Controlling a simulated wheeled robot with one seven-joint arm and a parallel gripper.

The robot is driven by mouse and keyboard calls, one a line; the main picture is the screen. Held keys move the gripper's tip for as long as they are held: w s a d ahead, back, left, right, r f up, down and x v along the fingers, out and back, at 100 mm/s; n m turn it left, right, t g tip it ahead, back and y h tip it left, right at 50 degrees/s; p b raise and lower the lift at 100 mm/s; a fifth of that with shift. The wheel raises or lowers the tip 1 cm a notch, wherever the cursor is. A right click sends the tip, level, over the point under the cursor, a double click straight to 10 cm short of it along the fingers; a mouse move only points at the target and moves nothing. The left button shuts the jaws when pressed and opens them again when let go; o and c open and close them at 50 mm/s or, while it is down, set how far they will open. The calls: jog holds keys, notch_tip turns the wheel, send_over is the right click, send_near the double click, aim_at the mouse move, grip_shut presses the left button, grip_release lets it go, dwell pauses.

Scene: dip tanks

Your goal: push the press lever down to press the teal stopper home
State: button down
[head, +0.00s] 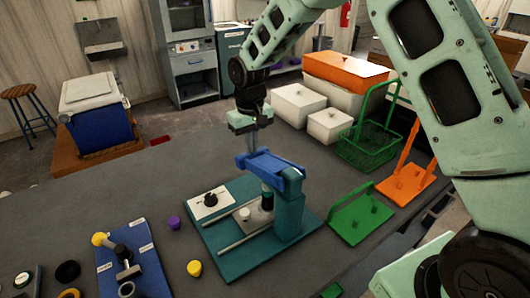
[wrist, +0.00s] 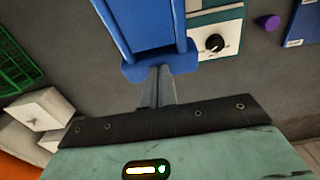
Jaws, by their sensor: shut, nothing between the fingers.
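The blue press lever (head: 276,166) sticks out from the teal press (head: 290,208), roughly level. My gripper (head: 251,148) is shut and empty, pointing down at the lever's free end. In the wrist view the shut fingers (wrist: 158,80) meet the edge of the lever's end bar (wrist: 160,66); I cannot tell whether they touch it. A pale container (head: 255,218) stands under the press arm on the carriage between two rails.
A white dial panel (head: 210,202) sits on the press base. Green (head: 358,213) and orange (head: 405,182) stands are at the right. A green basket (head: 372,143) and white boxes (head: 298,104) are behind. Purple (head: 174,222) and yellow (head: 194,268) pieces lie left of the press.

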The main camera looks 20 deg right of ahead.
jog(key=shift+f, duration=0.1)
dwell(0.5)
notch_tip(320, 180, up, 13)
jog(key=p, duration=0.9)
jog(key=shift+p, duration=0.3)
jog(key=shift+s, duration=0.1)
dwell(0.4)
jog(key=s+a+f+n+b, duration=0.1)
jog(key=s+a+b, duration=0.2)
jog(key=s, duration=0.5)
jog(key=s+a+f+n+y+b, duration=0.1)
jog(key=s+a+n+b, duration=0.15)
jog(key=s, duration=0.55)
jog(key=s+a+f+n+b, duration=0.1)
jog(key=s+a+b, duration=0.25)
jog(key=s, duration=0.45)
jog(key=s+d+f+n+b, duration=0.1)
jog(key=s+d+f+b, duration=0.1)
jog(key=s, duration=0.8)
jog(key=shift+s+d+f+b, duration=0.3)
jog(key=shift+f+b, duration=0.05)
jog(key=shift+f, duration=0.2)
